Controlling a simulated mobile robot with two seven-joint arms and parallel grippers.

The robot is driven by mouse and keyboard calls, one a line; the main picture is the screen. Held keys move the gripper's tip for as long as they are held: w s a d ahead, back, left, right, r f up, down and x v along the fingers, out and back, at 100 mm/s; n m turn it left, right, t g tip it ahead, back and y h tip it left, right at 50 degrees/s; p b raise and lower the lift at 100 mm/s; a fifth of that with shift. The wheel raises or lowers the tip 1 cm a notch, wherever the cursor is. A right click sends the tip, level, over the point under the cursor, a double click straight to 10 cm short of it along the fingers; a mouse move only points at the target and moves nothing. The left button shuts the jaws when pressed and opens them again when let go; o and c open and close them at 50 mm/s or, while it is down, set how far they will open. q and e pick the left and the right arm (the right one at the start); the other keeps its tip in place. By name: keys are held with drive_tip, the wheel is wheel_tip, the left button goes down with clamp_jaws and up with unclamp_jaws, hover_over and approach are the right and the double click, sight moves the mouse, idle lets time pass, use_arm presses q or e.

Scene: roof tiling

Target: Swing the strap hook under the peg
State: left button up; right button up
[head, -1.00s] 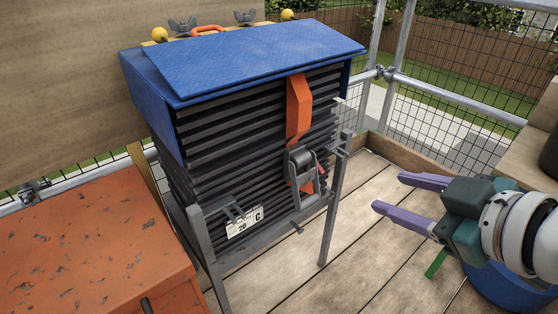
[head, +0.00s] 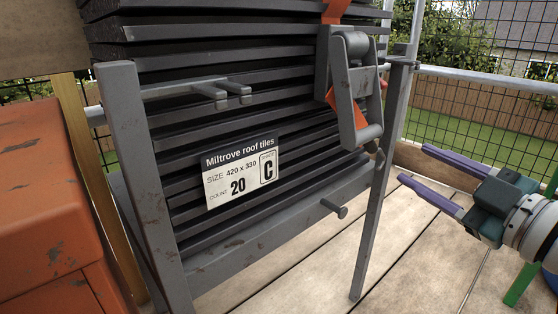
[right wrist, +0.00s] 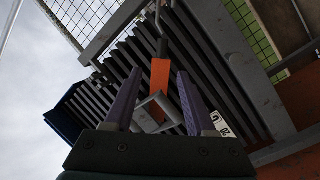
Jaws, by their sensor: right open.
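The orange strap (head: 334,11) comes down the front of a stack of dark roof tiles (head: 240,112). A grey metal buckle or hook frame (head: 341,97) hangs from it, with more orange behind its lower part. I cannot tell which part is the hook. A grey peg (head: 335,208) sticks out of the rack's lower rail, below the frame and apart from it. My right gripper (head: 412,166) is open and empty, right of the rack post. In the right wrist view the strap (right wrist: 160,82) and grey frame (right wrist: 153,112) show between the purple fingers. My left gripper is out of view.
The grey rack's right post (head: 380,200) stands between my right gripper and the peg. An orange chest (head: 45,190) stands far left. Wire mesh (head: 500,70) rises behind the plank floor.

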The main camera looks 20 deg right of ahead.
sight(374, 146)
drive_tip(key=w+b, duration=0.4)
drive_tip(key=w, duration=0.1)
drive_tip(key=w+f+b, duration=0.1)
drive_tip(key=w+b, duration=0.1)
drive_tip(key=w, duration=0.1)
drive_tip(key=shift+w+a, duration=0.2)
drive_tip(key=shift+a, duration=0.2)
drive_tip(key=shift+w+r+b, duration=0.1)
drive_tip(key=shift+w+b, duration=0.2)
drive_tip(key=shift+w, duration=0.25)
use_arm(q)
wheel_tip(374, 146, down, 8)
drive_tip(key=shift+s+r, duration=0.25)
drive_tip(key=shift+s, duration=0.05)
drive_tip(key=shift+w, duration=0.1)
use_arm(e)
drive_tip(key=shift+w, duration=0.1)
drive_tip(key=c, duration=0.9)
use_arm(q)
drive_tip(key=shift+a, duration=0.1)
